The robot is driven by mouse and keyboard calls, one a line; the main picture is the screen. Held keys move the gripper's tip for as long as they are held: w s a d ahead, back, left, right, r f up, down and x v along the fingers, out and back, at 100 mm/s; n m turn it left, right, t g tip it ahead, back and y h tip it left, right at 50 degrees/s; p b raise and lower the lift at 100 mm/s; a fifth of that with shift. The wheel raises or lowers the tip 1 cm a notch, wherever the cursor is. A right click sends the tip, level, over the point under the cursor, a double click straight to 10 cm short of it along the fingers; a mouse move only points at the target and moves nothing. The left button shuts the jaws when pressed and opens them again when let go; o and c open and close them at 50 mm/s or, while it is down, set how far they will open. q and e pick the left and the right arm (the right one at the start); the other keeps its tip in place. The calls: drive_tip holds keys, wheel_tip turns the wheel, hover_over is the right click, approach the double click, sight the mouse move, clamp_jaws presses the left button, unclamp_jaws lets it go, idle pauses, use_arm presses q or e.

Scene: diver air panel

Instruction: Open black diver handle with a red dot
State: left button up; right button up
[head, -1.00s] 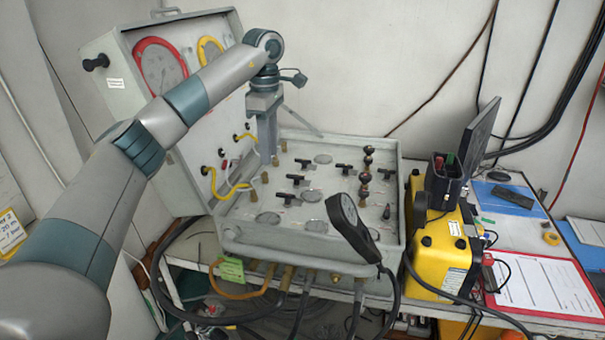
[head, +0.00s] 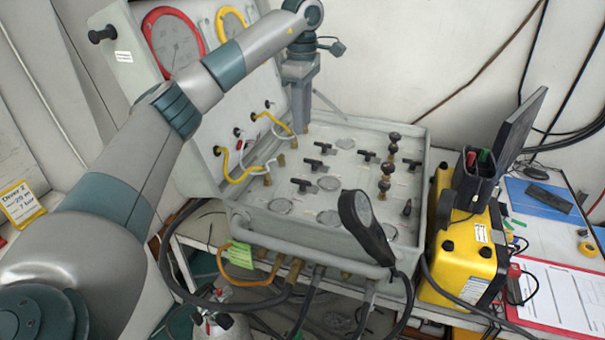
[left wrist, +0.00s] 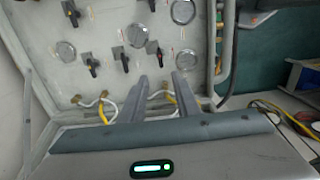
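Several black T-shaped diver handles stand on the face of the grey panel box (head: 262,245), among them a back one (head: 325,148), a right one (head: 367,156) and a front one (head: 303,185). In the left wrist view, black handles show beyond the fingertips, including one (left wrist: 122,58) and another (left wrist: 91,64). My left gripper (head: 302,128) points down over the back left part of the panel, apart from the handles. In the left wrist view its two fingers (left wrist: 160,78) are spread with nothing gripped between them. My right gripper is not in view.
The upright lid with red-rimmed and yellow-rimmed gauges (head: 172,42) stands behind the panel. Yellow and white hoses (head: 235,178) loop near its left edge. A yellow case (head: 465,262) stands close on the right.

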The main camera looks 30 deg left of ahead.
use_arm(q)
drive_tip(key=p, duration=0.6)
approach(302, 181)
wheel_tip(302, 181, down, 6)
drive_tip(key=shift+w+f, duration=0.1)
drive_tip(key=shift+f, duration=0.75)
drive_tip(key=shift+c, duration=0.2)
clamp_jaws()
